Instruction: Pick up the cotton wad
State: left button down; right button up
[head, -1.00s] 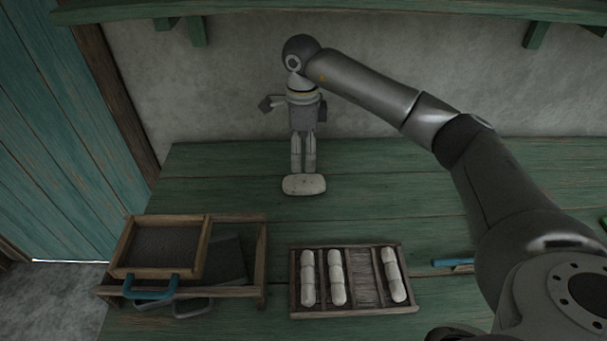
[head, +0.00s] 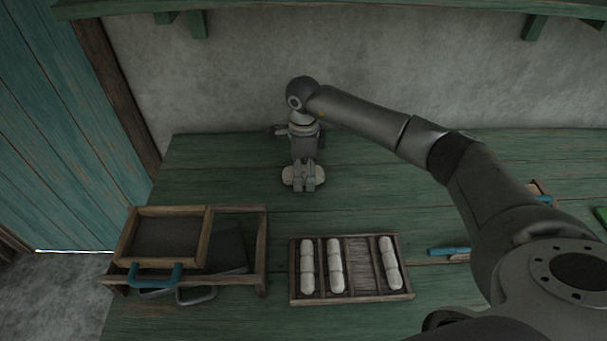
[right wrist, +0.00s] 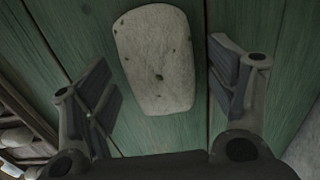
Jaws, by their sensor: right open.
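The cotton wad (head: 287,175) is a pale, dark-flecked oblong pad lying flat on the green plank table, towards the back. My right gripper (head: 304,184) points down over it in the head view and hides its middle. In the right wrist view, the open fingers (right wrist: 163,82) stand either side of the wad (right wrist: 155,60), with table showing between each finger and the wad. The gripper is empty. Whether the fingertips touch the table cannot be told. My left gripper is not in view.
A wooden tray (head: 352,297) with three white rolls stands in front of the wad. A wooden frame (head: 262,250) holding a carder-like board with a teal handle (head: 153,279) is at the left. A teal-handled tool (head: 450,251) lies at the right. The table around the wad is clear.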

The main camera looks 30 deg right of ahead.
jog(key=c, duration=0.8)
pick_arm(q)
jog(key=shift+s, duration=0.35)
pick_arm(e)
jog(key=shift+r, duration=0.5)
notch_tip(320, 180, up, 2)
jog(key=shift+w+r, duration=0.1)
jog(key=shift+r, duration=0.15)
pick_arm(q)
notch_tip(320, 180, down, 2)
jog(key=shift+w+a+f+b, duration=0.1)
jog(key=shift+b, duration=0.95)
pick_arm(e)
jog(key=s+a+r, duration=0.5)
jog(key=s+r, duration=0.1)
jog(key=s, duration=0.1)
jog(key=s+a+r, duration=0.3)
jog(key=s, duration=0.1)
jog(key=shift+s+a+r, duration=0.15)
jog(key=shift+a+r, duration=0.15)
